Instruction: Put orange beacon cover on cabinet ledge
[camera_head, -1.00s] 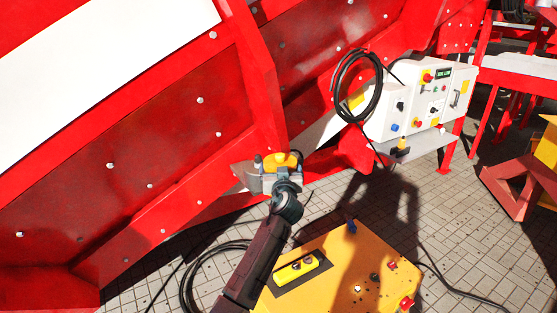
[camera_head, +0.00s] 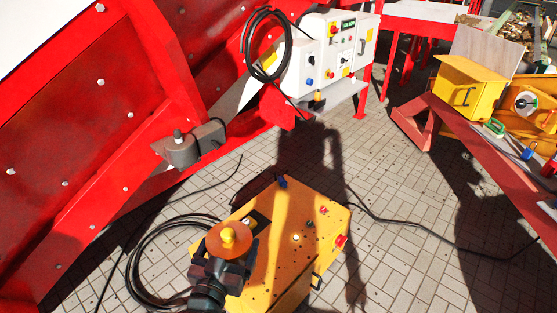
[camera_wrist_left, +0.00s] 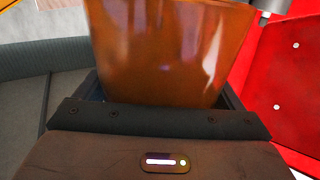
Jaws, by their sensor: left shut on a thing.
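The orange beacon cover (camera_head: 230,242) is held in my left gripper (camera_head: 228,262), above the near left part of the yellow box. In the left wrist view, the translucent orange cover (camera_wrist_left: 170,45) fills the space between the jaws, which are shut on it. The cabinet ledge (camera_head: 342,94) is a grey shelf below the white control cabinet (camera_head: 314,62), further back and to the right of the gripper. A small dark and yellow object (camera_head: 317,101) is at its front left. My right gripper is not in view.
A grey beacon base (camera_head: 180,150) without a cover is on the red machine at left. The yellow box (camera_head: 290,225) with buttons stands on the paving, with a black cable (camera_head: 140,260) beside it. A red-edged bench (camera_head: 475,145) with a yellow case (camera_head: 468,88) is at right.

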